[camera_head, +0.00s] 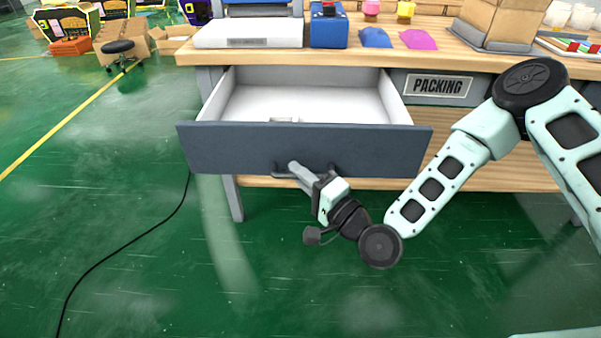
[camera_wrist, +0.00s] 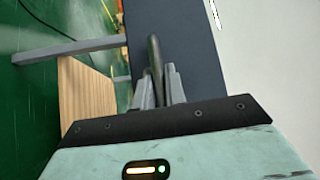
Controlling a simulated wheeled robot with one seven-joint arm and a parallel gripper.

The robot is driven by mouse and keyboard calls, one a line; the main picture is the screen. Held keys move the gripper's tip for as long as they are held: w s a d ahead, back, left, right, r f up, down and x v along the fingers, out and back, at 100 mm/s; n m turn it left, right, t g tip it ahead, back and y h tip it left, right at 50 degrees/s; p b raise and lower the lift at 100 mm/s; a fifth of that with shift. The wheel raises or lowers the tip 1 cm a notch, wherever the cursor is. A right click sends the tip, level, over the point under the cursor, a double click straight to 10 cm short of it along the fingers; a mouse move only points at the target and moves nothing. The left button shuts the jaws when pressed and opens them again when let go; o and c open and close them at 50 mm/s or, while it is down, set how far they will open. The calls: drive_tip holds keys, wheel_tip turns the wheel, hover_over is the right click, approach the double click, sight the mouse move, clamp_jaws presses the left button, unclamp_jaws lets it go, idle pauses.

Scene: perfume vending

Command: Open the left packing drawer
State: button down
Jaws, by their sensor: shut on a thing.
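The left packing drawer (camera_head: 230,148) is pulled well out from under the workbench, and its white inside shows in the head view. Its dark grey-blue front also shows in the wrist view (camera_wrist: 193,45). A dark bar handle (camera_head: 281,174) runs along the lower part of the drawer front. In the wrist view the handle (camera_wrist: 154,52) stands between my fingers. My gripper (camera_head: 294,168) is shut on the handle, reaching up to it from below and right. My fingers hide part of the handle. A small light object (camera_head: 285,120) lies in the drawer, mostly hidden by the front.
The wooden workbench (camera_head: 380,58) carries a white box (camera_head: 248,33), a blue device (camera_head: 328,32), and blue and pink packets. A "PACKING" sign (camera_head: 438,85) is right of the drawer. A bench leg (camera_head: 233,200) stands below left. The green floor in front is clear except for a black cable (camera_head: 120,258).

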drive_tip(key=shift+d, duration=0.1)
drive_tip(key=c, duration=1.5)
unclamp_jaws()
drive_tip(key=shift+o, duration=0.2)
drive_tip(key=p+v, duration=0.3)
drive_tip(key=v, duration=1.4)
drive_tip(key=shift+s+p, duration=0.15)
drive_tip(key=shift+p, duration=0.2)
drive_tip(key=shift+f, duration=0.1)
